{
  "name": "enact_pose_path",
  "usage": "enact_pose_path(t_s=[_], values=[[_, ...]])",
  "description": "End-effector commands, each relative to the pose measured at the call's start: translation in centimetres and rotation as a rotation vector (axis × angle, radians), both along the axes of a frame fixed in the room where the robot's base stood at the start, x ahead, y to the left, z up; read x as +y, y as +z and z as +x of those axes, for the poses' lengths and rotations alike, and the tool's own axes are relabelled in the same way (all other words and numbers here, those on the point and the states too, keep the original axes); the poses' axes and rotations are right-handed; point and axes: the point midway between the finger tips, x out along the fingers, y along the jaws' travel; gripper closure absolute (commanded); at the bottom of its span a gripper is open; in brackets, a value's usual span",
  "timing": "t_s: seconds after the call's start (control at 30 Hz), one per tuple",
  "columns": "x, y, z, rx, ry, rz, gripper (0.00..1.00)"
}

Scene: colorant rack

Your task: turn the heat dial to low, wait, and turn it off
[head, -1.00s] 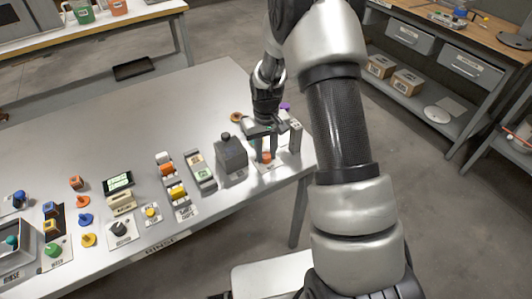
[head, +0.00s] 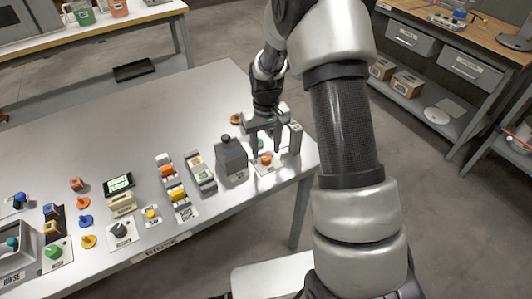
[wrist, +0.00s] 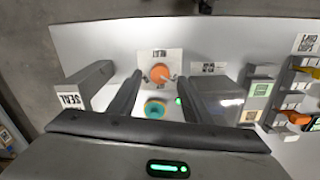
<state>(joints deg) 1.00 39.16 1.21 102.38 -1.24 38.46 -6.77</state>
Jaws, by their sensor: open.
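An orange dial (head: 266,158) sits on a white plate at the table's right end; I take it to be the heat dial, though its label is too small to read. It has a small pointer, and shows in the wrist view (wrist: 160,73) with a green light (wrist: 178,101) near it. My gripper (head: 264,152) is open above the dial, pointing down. In the wrist view the dial appears between the two fingertips (wrist: 166,75), with gaps on both sides. A teal ring (wrist: 155,108) lies nearer the palm in that view.
A grey box with a dark knob (head: 231,158) stands left of the gripper, and a grey post (head: 295,138) close on its right. Left along the table are colored switches (head: 171,180), a display (head: 119,184) and several knobs. The table's back middle is clear.

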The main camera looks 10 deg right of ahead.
Motion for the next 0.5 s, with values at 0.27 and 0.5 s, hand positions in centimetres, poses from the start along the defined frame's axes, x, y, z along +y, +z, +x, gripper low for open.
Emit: enact_pose_path(t_s=[0.27,0.5], values=[[0.0,7.3,0.1,-0.005,0.0,0.001,0.55],[0.0,12.1,0.1,-0.004,0.0,0.001,0.55]])
